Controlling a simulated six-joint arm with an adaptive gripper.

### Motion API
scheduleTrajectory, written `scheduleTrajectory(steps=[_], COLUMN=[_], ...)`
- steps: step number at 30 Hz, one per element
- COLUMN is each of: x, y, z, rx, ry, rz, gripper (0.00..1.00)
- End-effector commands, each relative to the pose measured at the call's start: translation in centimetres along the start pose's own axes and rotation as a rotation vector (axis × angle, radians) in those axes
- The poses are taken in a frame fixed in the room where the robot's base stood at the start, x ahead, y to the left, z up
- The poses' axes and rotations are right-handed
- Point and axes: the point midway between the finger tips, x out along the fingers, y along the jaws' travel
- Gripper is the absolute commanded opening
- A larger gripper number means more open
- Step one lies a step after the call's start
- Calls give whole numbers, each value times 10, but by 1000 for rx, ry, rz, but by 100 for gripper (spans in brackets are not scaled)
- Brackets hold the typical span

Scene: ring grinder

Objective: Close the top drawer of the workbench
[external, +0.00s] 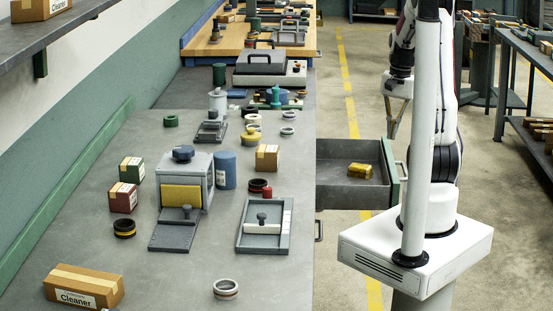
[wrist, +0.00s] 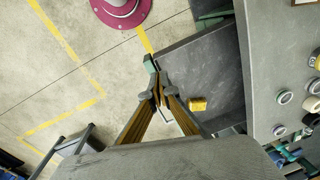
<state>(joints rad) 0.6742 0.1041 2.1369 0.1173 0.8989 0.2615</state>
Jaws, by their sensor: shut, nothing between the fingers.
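The top drawer (external: 343,150) is pulled out from the right side of the grey workbench (external: 150,262). It has grey walls and a green front panel (external: 394,187), with a light handle on its outer side. A yellow box (external: 360,171) lies inside it. My gripper (external: 390,137) is shut and empty, pointing down above the drawer's front end. In the wrist view the drawer (wrist: 205,62) and the yellow box (wrist: 198,104) show beyond my gripper (wrist: 158,95). The fingertips overlap the front panel there and partly hide it. I cannot tell whether they touch it.
The benchtop holds a grey press (external: 185,180), a flat grey fixture (external: 263,226), rings and small boxes. Another handle (external: 319,230) shows below the drawer on the workbench side. Another bench stands at far right.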

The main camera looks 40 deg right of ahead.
Motion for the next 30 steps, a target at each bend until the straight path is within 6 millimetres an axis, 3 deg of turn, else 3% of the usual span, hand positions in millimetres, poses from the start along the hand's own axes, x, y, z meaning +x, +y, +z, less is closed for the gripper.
scheduleTrajectory(steps=[21,30], x=[82,98], y=[60,61], z=[-113,-155], rx=[740,1043], ry=[-122,-130], rz=[-38,-74], gripper=[0,0])
